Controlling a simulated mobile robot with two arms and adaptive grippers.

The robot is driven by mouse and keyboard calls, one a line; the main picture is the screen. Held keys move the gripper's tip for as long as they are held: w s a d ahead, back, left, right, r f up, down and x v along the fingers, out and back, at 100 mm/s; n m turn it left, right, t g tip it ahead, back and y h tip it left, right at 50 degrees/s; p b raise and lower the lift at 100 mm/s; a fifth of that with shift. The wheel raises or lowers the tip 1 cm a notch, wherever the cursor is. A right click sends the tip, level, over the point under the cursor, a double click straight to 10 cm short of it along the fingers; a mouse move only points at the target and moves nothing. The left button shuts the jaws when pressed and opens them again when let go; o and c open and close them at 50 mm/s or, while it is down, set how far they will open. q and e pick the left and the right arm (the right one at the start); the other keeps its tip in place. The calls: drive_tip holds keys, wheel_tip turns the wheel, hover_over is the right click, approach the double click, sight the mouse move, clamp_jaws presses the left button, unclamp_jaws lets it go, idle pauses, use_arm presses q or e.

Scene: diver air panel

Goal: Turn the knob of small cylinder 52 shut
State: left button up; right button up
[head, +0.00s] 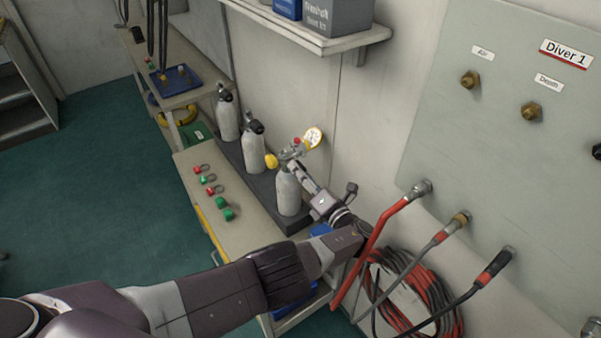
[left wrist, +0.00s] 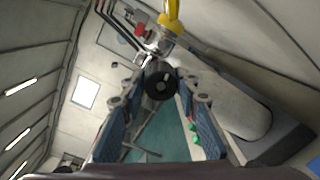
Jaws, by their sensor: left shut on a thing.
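Three pale grey small cylinders stand upright in a dark rack (head: 233,158) on a bench; I cannot read a number on any of them. The nearest cylinder (head: 289,195) carries a metal valve with a regulator and a round yellow-rimmed gauge (head: 313,137). My left gripper (head: 296,170) reaches its valve from the right. In the left wrist view the black round knob (left wrist: 160,82) sits between the blue-padded fingertips, which are shut on it, and the cylinder (left wrist: 228,103) lies to the right. In the head view the knob is hidden by the gripper. My right gripper is not in view.
Two more cylinders (head: 251,155) (head: 227,120) with black knobs stand behind. Red and green fittings (head: 211,190) lie on the bench at left. A red hose (head: 372,243) and other hoses run from the wall panel (head: 500,130) close to my arm. A shelf (head: 318,38) overhangs the back.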

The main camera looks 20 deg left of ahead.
use_arm(q)
drive_tip(key=o, duration=1.2)
drive_tip(key=shift+c, duration=0.2)
drive_tip(key=shift+r, duration=0.15)
drive_tip(key=shift+w+r, duration=0.1)
drive_tip(key=shift+r, duration=4.75)
drive_tip(key=shift+f, duration=0.1)
